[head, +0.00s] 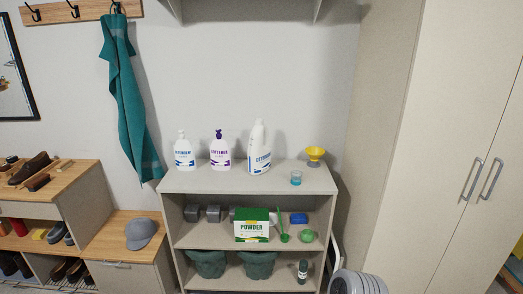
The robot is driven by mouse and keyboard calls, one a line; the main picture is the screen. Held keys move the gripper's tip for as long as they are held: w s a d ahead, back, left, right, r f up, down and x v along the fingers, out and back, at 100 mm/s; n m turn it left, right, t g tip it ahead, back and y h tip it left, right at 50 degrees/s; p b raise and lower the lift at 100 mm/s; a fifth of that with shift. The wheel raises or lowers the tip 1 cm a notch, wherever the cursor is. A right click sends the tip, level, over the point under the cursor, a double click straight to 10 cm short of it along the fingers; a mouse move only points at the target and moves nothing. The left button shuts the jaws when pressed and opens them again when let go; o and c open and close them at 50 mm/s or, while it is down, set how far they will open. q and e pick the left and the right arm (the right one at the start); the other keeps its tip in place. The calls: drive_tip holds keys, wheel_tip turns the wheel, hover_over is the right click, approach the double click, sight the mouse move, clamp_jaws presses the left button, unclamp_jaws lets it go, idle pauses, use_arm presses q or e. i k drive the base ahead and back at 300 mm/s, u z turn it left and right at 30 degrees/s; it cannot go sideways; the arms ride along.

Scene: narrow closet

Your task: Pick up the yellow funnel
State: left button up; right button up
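The yellow funnel (315,155) stands on the top of a grey shelf unit (240,182), near its back right corner. It looks upright, with the wide yellow bowl at the top and a darker narrow part below. A small clear cup with blue in it (296,178) stands in front of it and to its left. Nothing covers the funnel. Neither of my grippers shows in the head view.
Detergent (184,152), softener (220,151) and a larger detergent bottle (258,150) stand left of the funnel. A powder box (251,225) sits on the shelf below. A tall cabinet (440,130) rises at the right. A rounded grey-white object (358,283) is low at the front right.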

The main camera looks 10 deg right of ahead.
sight(315, 153)
drive_tip(key=z, duration=0.4)
drive_tip(key=i, duration=1.5)
drive_tip(key=u, duration=0.1)
